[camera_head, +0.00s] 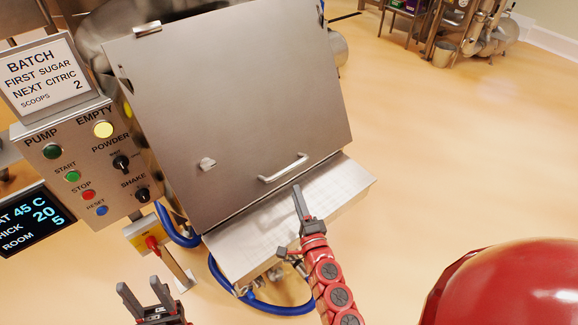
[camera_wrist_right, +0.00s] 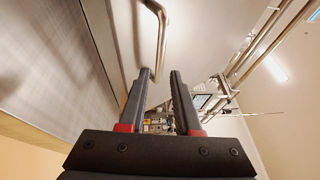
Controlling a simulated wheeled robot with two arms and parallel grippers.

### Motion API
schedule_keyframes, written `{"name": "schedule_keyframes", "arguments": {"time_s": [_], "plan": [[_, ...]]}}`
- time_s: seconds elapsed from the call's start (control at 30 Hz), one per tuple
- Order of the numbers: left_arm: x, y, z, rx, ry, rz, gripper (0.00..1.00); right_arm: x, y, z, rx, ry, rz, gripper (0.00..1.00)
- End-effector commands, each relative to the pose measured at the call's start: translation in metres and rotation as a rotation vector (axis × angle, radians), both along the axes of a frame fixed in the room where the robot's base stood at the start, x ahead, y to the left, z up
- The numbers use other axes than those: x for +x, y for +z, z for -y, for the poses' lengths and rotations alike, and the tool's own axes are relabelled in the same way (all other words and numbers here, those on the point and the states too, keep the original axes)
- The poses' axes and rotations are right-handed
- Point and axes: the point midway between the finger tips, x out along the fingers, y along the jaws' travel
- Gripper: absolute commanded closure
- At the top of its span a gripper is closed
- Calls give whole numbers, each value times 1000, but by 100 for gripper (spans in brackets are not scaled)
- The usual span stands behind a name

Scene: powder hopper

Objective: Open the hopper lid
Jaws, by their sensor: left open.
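The hopper lid (camera_head: 235,100) is a large flat steel plate in the middle of the head view, lying shut over the hopper. My left gripper (camera_head: 138,287) is open and empty at the bottom left, away from the lid.
A control panel (camera_head: 99,165) with buttons and a batch sign (camera_head: 45,75) stand left of the hopper. A steel ledge (camera_head: 320,200) runs below the lid. Blue hoses (camera_head: 265,305) hang underneath.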

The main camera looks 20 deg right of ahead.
Motion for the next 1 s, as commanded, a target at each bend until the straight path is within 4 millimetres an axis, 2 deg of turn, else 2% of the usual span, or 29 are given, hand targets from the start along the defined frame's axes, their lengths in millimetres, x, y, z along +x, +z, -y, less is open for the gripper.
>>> {"name": "schedule_keyframes", "arguments": {"time_s": [0.07,0.3,0.5,0.67,0.9,0.93,1.0], "plan": [[0,4,0,0,0,0,50,19,7,1,0,1,7,68],[0,3,0,0,0,0,50,66,8,3,-1,-1,4,68],[0,1,0,0,0,0,50,91,10,5,-2,-2,4,68],[0,1,0,0,0,0,50,99,10,5,0,-2,2,68],[0,1,0,0,0,0,50,99,10,5,0,-2,1,68],[0,1,0,0,0,0,50,99,10,5,0,-2,1,70],[0,1,0,0,0,0,50,99,10,5,0,-2,1,82]]}}
